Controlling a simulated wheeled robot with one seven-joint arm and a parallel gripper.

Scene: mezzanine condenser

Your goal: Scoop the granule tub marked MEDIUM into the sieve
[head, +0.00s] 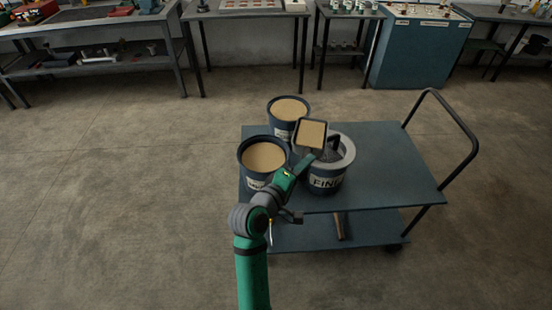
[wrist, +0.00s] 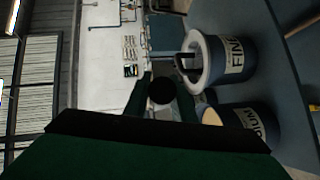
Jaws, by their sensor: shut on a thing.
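My gripper (head: 292,174) is shut on the handle of a dark square scoop (head: 311,134) heaped with tan granules. In the wrist view my gripper (wrist: 161,94) closes on a dark round handle end. The scoop is raised, between the tubs and the left rim of the container marked FINE. That container has a thick pale ring (head: 347,151), dark inside, with a black upright handle; whether the ring is the sieve, I cannot tell. The tub marked MEDIUM (wrist: 259,127) has its label partly cut off; it appears to be the front left tub (head: 263,157), full of tan granules.
Another dark tub of tan granules (head: 289,109) stands at the back left of the blue cart (head: 395,165). The cart's right side is clear, with a black push handle (head: 470,135). Workbenches (head: 250,14) line the far wall. The floor around is open.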

